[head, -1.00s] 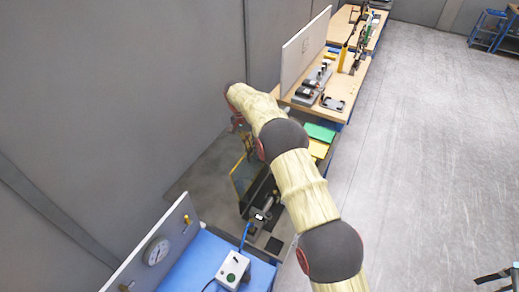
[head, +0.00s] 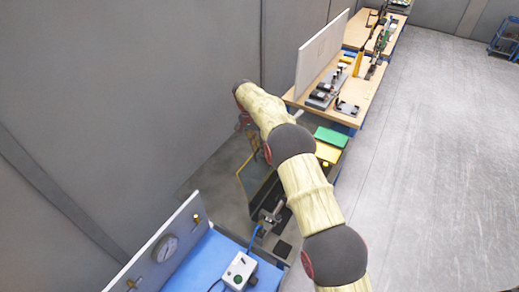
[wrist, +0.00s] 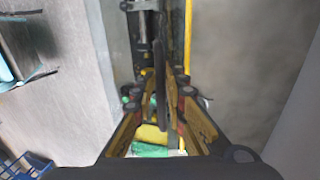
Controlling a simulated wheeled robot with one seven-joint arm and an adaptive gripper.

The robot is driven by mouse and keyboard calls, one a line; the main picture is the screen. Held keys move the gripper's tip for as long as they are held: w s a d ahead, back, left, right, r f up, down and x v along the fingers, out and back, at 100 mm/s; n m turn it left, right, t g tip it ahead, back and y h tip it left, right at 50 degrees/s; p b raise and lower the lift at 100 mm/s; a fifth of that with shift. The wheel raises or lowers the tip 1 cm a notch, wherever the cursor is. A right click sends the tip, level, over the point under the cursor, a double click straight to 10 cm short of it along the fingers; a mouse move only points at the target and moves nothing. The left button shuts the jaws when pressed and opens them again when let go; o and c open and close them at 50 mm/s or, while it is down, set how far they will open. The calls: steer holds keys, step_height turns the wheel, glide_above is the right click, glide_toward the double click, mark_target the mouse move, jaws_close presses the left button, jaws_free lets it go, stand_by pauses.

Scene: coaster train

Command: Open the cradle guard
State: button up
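The cradle guard seems to be the yellow-edged frame (head: 240,186) left of the dark cradle station in the head view; my arm partly hides it. In the wrist view a yellow bar (wrist: 188,38) runs along the dark station at the top. My gripper (wrist: 158,98) points into this station. Its two fingers are apart, with a thin dark upright bar (wrist: 160,75) between them. Gaps seem to show on both sides of the bar, so I see no clear grip. In the head view my gripper is mostly hidden behind my forearm.
A blue-topped bench (head: 205,262) with a gauge panel (head: 165,250) and a button box (head: 238,270) is in front. A wooden bench (head: 350,95) with a white backboard stands behind. Green (head: 331,137) and yellow pads lie beside the station. The grey wall is close on the left; open floor lies right.

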steer(key=v, duration=1.2)
stand_by(0.4)
